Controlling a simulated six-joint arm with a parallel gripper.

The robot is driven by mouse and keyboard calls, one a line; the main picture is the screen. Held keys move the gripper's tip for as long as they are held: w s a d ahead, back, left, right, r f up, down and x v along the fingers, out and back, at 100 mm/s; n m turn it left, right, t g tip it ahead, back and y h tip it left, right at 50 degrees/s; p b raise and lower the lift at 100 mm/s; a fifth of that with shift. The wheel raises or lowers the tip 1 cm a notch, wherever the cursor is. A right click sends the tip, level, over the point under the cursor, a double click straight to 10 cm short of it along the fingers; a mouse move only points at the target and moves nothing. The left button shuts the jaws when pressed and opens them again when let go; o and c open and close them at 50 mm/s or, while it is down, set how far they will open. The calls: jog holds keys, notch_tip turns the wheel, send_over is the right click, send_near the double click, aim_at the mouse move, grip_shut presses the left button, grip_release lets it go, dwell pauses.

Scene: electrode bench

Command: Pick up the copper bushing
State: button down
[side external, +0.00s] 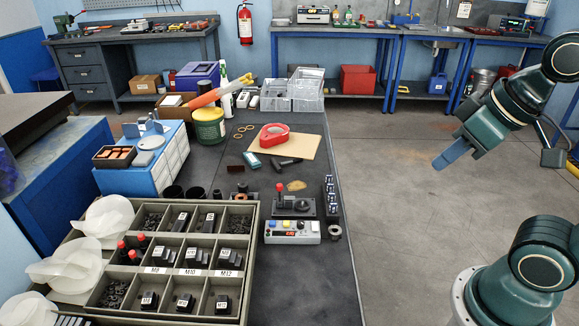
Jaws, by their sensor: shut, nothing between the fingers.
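My gripper (452,154) is at the right of the side external view, its blue fingers shut and empty. It hangs above open floor, well to the right of the bench and apart from everything on it. I cannot clearly single out a copper bushing. A small ring-shaped part (335,232) stands at the bench's right edge, its colour too dark to name. An orange-brown part (241,191) sits behind the compartment tray.
The dark bench (300,275) holds a compartment tray (167,270) of black parts, a control box (292,232), a red tape roll (274,135) on brown card, a green tub (209,126) and clear bins (308,92). Its front right surface is clear.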

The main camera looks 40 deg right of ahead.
jog(key=c, duration=2.1)
grip_release()
jog(key=o, duration=0.9)
jog(key=shift+c, duration=0.2)
jog(key=w+a+r+m+g, duration=0.2)
jog(key=w+m, duration=0.1)
jog(key=w, duration=2.2)
jog(key=w+a+f+m+h, duration=0.1)
jog(key=w+a+f, duration=0.3)
jog(key=w+f, duration=0.6)
jog(key=w+a+f+m+g, duration=0.1)
jog(key=w+a+f+m, duration=0.1)
jog(key=w+f, duration=0.8)
jog(key=shift+a+f+m+h, duration=0.4)
jog(key=shift+a+f, duration=0.45)
jog(key=shift+f, duration=0.05)
